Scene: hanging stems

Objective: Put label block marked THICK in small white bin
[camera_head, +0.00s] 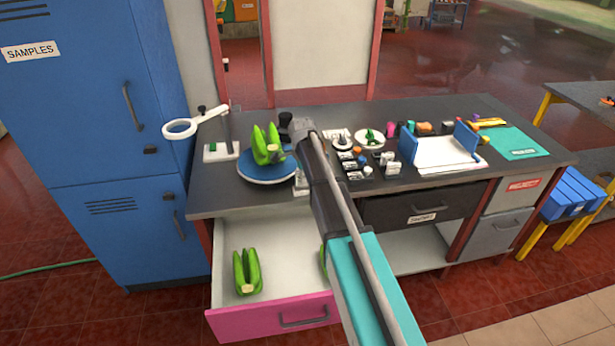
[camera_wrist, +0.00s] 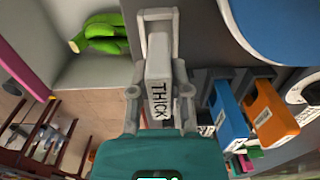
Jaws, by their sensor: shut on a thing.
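The label block (camera_wrist: 158,88) is pale grey-white with THICK in dark letters on its face. My gripper (camera_wrist: 157,72) is shut on it, with one finger on each side in the wrist view. In the camera_head view, a small pale shape (camera_head: 301,183) shows by the counter's front edge, beside my arm and right of the blue plate; it is too small to read. I cannot make out for certain a small white bin in either view.
The dark counter (camera_head: 222,197) holds a blue round plate (camera_head: 262,177) with green fruit, several small blocks (camera_head: 391,163), and a white tray (camera_head: 447,167) with blue sides. An open pink-fronted drawer (camera_head: 262,318) below holds green fruit (camera_head: 246,272). Blue (camera_wrist: 230,113) and orange (camera_wrist: 268,108) blocks lie near my gripper.

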